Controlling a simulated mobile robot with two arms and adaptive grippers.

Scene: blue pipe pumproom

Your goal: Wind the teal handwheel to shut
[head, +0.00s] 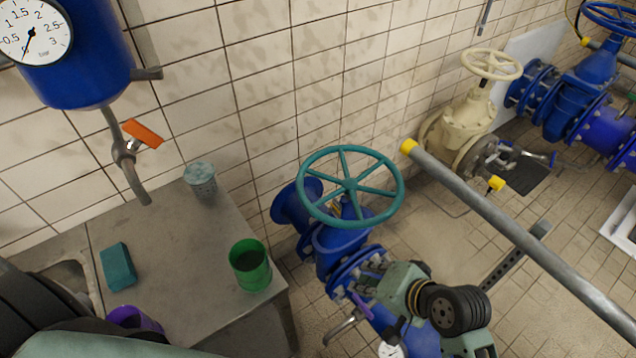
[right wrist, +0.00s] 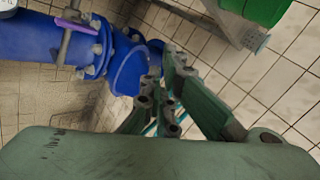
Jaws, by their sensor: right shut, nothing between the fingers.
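The teal handwheel (head: 350,186) is a spoked ring on top of a blue valve (head: 345,245), right of the metal table. My right gripper (head: 402,288) is below and right of the wheel in the head view, beside the valve's blue pipe and apart from the rim. Its fingers (right wrist: 165,100) are shut and empty in the right wrist view. Small bits of teal show behind them there, and most of the wheel is hidden. My left gripper is not in view.
The metal table (head: 190,285) holds a green cup (head: 250,265), a teal sponge (head: 118,266) and a perforated pot (head: 200,180). A grey rail (head: 500,225) crosses to the right. A cream handwheel (head: 491,64) stands behind it. A purple lever (head: 360,304) sits low on the pipe.

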